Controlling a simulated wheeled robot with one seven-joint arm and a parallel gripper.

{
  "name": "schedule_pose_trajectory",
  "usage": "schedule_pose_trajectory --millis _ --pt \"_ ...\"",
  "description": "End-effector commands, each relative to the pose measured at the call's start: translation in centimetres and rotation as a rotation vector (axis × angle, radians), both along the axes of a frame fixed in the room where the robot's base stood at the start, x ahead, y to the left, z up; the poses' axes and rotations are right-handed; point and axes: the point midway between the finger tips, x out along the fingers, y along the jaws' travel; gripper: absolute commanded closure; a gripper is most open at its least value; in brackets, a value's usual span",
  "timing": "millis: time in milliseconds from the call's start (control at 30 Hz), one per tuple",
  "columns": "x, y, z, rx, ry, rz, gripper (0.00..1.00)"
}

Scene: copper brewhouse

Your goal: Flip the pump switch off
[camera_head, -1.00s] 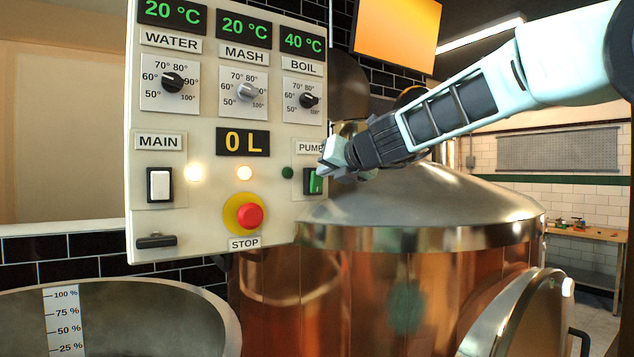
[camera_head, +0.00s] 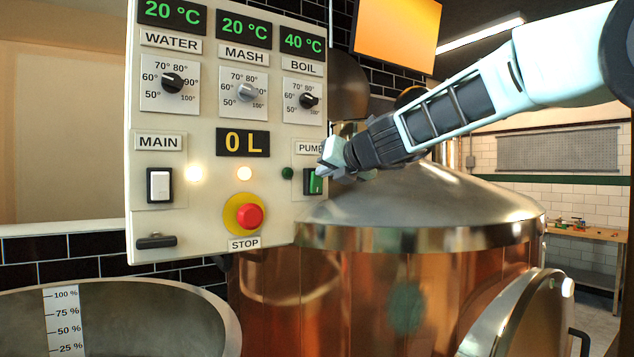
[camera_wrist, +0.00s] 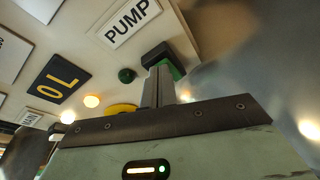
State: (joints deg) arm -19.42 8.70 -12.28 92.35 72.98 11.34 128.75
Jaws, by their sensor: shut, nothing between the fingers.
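The pump switch (camera_head: 314,183) is a green rocker in a dark frame, below the PUMP label (camera_head: 310,148) at the right edge of the control panel. My gripper (camera_head: 326,170) is shut and empty, with its tips at the upper right part of the switch. In the wrist view the shut fingers (camera_wrist: 158,88) reach to the green switch (camera_wrist: 172,68) and cover part of it. I cannot tell whether they touch it. The small round pump lamp (camera_head: 287,173) left of the switch is dark green; it also shows unlit in the wrist view (camera_wrist: 126,75).
The white control panel (camera_head: 226,190) also carries a white main switch (camera_head: 160,185), a red stop button (camera_head: 249,215) on yellow, knobs and displays. Two warm lamps glow. A copper kettle (camera_head: 400,290) stands below my arm, and an open steel vessel (camera_head: 225,315) at lower left.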

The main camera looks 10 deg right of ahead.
Motion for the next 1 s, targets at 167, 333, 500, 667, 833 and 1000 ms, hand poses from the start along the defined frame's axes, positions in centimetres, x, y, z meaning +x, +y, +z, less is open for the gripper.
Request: schedule_pose_trajectory --millis 167,333,500,667,833,1000 --pt "0.3 0.1 0.0 -0.001 0.001 -0.001 1.0" --pt "0.5 0.2 -0.1 0.0 0.002 0.001 1.0" --pt "0.7 0.3 -0.1 0.0 0.002 0.001 1.0" --pt "0.9 0.3 -0.1 0.0 0.001 0.0 1.0" --pt "0.2 0.1 0.0 0.0 -0.001 0.0 1.0" --pt "-1.7 -0.6 0.0 0.0 -0.001 0.0 1.0"
